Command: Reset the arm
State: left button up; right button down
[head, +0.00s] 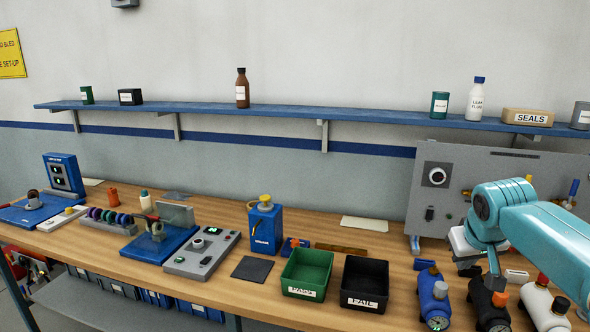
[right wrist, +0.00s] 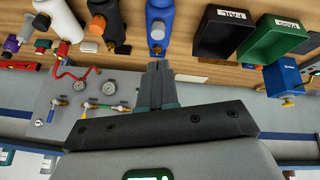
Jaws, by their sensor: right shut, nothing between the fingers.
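My right arm comes in from the right in the head view, teal with dark joints. Its gripper (head: 494,278) points down over the right part of the bench, close to the black cylinder (head: 488,308); I cannot tell if they touch. In the right wrist view the gripper (right wrist: 157,68) has its fingers together with nothing between them. A blue cylinder (right wrist: 160,22) is just past the fingertips there, and the black cylinder (right wrist: 107,15) is to its left. My left gripper is not in view.
The wooden bench (head: 340,237) holds a green PASS bin (head: 305,290), a black FAIL bin (head: 364,300) and a white cylinder (head: 543,308). A grey panel (head: 430,205) stands behind the arm. A blue shelf (head: 300,114) with bottles and boxes runs along the wall.

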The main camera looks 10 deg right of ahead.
jog(key=a+f+n+g+y, duration=0.1)
jog(key=a+f+y, duration=0.1)
jog(key=a+f, duration=0.65)
jog(key=a+f+n+y, duration=0.1)
jog(key=a+f, duration=0.4)
jog(key=f, duration=0.7)
jog(key=a+f+g+y, duration=0.1)
jog(key=a+f+y, duration=0.1)
jog(key=a+f, duration=0.6)
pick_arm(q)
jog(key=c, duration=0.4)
pick_arm(e)
jog(key=s+a+f+g, duration=0.1)
jog(key=s+a+f, duration=0.3)
jog(key=s, duration=0.3)
jog(key=s+a+f+y, duration=0.1)
jog(key=s+a+f, duration=0.3)
jog(key=s+f, duration=0.3)
jog(key=s+a+f+m+g+y, duration=0.1)
jog(key=s+a+f, duration=0.3)
jog(key=s, duration=0.4)
jog(key=shift+s+f+g, duration=0.3)
jog(key=shift+s+f, duration=0.1)
jog(key=shift+f, duration=0.5)
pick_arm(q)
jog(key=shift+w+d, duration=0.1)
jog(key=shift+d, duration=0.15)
pick_arm(e)
jog(key=shift+d, duration=0.2)
